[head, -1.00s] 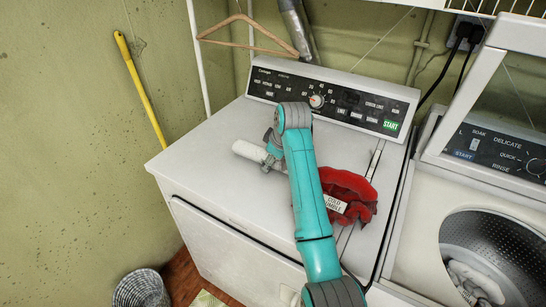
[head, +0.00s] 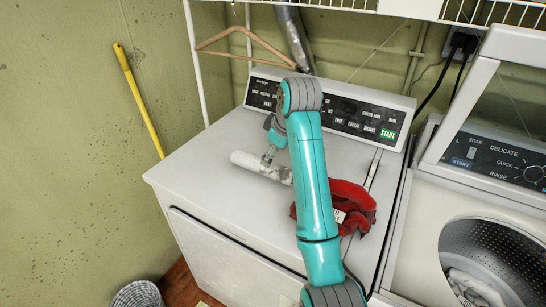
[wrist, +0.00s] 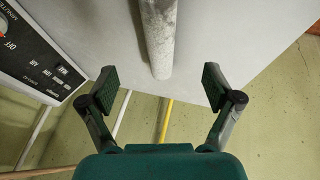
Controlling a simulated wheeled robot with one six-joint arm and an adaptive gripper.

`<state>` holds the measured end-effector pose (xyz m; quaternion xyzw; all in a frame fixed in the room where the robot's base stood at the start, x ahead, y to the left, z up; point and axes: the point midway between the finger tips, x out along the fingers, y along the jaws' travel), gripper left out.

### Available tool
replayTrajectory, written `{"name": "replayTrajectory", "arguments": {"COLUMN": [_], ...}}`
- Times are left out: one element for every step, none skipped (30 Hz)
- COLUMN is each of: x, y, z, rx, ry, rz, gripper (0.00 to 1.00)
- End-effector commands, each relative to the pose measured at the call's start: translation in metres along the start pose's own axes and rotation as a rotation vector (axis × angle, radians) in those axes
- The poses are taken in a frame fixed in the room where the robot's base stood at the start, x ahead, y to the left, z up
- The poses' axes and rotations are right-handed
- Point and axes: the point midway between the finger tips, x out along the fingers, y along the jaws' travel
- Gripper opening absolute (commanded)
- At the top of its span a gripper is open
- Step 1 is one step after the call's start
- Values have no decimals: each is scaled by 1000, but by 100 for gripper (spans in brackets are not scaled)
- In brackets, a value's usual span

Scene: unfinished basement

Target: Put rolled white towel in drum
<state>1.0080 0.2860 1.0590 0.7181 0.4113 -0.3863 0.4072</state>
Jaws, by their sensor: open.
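The rolled white towel (head: 254,163) lies on top of the white dryer, left of a red cloth. Its right end is partly hidden behind my arm in the head view. My gripper (head: 268,161) is just above and behind the roll. In the wrist view the open fingers (wrist: 160,88) are wide apart, and the end of the towel (wrist: 158,40) lies ahead of the gap, apart from both pads. The drum (head: 490,250) is the round metal opening of the machine on the right, with white cloth inside.
The red cloth (head: 350,203) with a white tag lies on the dryer top (head: 205,150) beside my arm. The dryer's control panel (head: 350,115) rises behind. A raised lid frame (head: 462,90) stands over the right machine. A wire shelf and hanger (head: 245,32) are above.

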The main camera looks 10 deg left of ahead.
Motion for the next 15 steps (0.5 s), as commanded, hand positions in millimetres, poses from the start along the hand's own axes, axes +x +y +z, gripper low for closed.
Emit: {"name": "replayTrajectory", "arguments": {"x": [9, 11, 14, 17, 20, 26, 30, 35, 41, 46, 50, 54, 57, 60, 63], "y": [-4, -4, -4, -4, -3, -4, -4, -4, -4, -3, -3, -3, -3, -3, -3], "z": [-8, -9, -9, -8, -8, -8, -8, -8, -8, -8, -8, -8, -8, -8, -8], "rx": [-2, -1, 0, 0, 0, 0, 0, 0, 0, 0, 0, 0, 0, 0, 0], "ry": [-1, -2, -2, -3, -2, -3, -3, -3, -3, -3, -2, -3, -2, -2, -2], "rz": [-4, -3, -2, -2, -2, -3, -3, -3, -3, -2, -2, -2, -2, -1, -1], "gripper": [89, 89, 89, 89, 89, 89, 89, 89, 89, 89, 89, 89, 89, 89, 89]}}
